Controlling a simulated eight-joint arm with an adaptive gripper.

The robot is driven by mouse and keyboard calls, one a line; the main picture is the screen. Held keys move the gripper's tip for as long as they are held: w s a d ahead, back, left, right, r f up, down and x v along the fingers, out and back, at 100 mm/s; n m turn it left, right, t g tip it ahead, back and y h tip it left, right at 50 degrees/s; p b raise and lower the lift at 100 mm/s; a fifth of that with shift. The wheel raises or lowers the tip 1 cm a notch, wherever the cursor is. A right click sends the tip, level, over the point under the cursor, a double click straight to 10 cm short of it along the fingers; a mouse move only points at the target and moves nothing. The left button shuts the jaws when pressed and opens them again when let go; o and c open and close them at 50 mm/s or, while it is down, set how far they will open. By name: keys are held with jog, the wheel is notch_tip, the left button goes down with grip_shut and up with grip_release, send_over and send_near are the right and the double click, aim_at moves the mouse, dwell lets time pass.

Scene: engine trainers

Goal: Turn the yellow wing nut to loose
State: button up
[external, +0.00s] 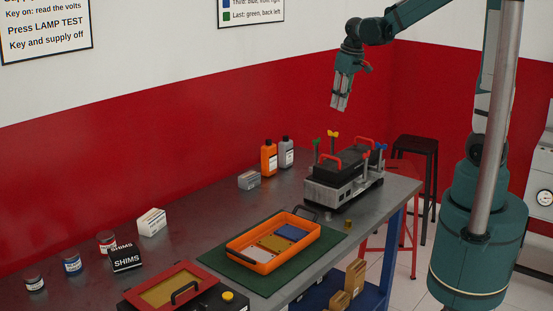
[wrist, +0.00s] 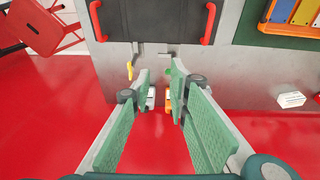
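The yellow wing nut (external: 333,135) stands upright on a post at the back side of the dark-topped engine trainer (external: 340,190). In the wrist view the yellow wing nut (wrist: 130,70) lies just left of my left finger, outside the gap. My gripper (external: 340,107) hangs above the trainer, apart from it, fingers pointing down. In the wrist view my gripper (wrist: 160,75) is open, with nothing held between the fingers. A green wing nut (external: 316,142) stands left of the yellow one, and a blue wing nut (external: 381,147) to the right.
Red handles (external: 331,160) rise from the trainer's top. An orange bottle (external: 268,160) and a grey bottle (external: 286,152) stand behind it at the left. An orange tray (external: 262,266) lies on a green mat in front. The air around my gripper is clear.

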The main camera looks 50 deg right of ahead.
jog(key=w+d+f+p, duration=0.1)
jog(key=w+d+f, duration=0.1)
jog(key=d, duration=0.1)
jog(key=w+d+f+g+p, duration=0.1)
jog(key=w+d+f, duration=0.2)
jog(key=w+d+f+g+p, duration=0.1)
jog(key=w+d+f, duration=0.1)
jog(key=w+d, duration=0.1)
jog(key=shift+w+f, duration=0.15)
jog(key=shift+w, duration=0.05)
jog(key=shift+f, duration=0.15)
dwell(0.3)
jog(key=shift+f+p, duration=0.4)
jog(key=shift+f, duration=3.4)
grip_shut()
